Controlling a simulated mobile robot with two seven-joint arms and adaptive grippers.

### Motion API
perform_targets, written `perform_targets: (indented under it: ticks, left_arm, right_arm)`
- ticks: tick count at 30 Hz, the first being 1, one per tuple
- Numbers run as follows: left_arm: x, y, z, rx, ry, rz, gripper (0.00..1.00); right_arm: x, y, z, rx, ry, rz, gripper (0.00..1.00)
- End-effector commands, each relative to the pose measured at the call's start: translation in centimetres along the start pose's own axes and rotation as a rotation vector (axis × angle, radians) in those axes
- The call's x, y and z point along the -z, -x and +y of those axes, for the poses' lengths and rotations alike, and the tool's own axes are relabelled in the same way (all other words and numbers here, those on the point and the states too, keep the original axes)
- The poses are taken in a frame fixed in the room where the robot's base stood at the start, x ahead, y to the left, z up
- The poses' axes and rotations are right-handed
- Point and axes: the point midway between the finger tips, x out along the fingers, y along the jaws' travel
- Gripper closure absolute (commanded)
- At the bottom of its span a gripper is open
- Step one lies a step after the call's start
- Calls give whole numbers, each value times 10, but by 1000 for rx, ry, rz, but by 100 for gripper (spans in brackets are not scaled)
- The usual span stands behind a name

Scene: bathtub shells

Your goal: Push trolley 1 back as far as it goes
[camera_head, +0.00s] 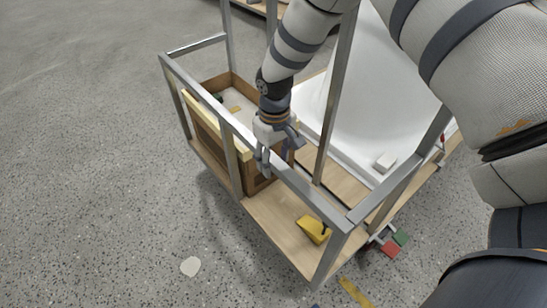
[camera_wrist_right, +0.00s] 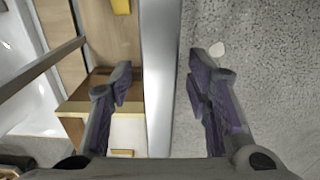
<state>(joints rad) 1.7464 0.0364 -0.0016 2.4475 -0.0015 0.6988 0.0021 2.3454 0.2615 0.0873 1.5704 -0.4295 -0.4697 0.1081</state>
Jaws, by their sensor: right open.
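A trolley (camera_head: 203,93) with a grey metal frame and a wooden deck stands on the speckled floor, carrying a white bathtub shell (camera_head: 372,95). No number is readable on it, so I cannot tell if it is trolley 1. My right gripper (camera_head: 280,156) is open at the trolley's near top rail. In the right wrist view the rail (camera_wrist_right: 160,40) runs between the two spread fingers of the gripper (camera_wrist_right: 159,76). I cannot tell whether the fingers touch it. My left gripper is not in view.
A wooden crate (camera_head: 204,128) sits at the deck's left end. A yellow wedge-like block (camera_head: 313,229) lies on the deck's near corner. Red (camera_head: 391,250) and green (camera_head: 402,238) pieces show by the right corner.

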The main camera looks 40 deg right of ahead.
Motion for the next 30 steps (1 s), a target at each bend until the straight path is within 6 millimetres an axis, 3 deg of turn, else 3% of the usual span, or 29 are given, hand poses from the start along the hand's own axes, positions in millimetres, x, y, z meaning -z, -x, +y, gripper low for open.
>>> perform_targets:
  ticks: [5,12,23,30]
  left_arm:
    - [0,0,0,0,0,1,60]
    - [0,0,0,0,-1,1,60]
    - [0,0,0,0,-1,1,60]
    - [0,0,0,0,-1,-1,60]
  right_arm:
    - [0,1,0,0,0,2,55]
    - [0,1,0,0,0,1,100]
    - [0,1,6,-1,-2,1,100]
    - [1,1,33,-7,-3,3,100]
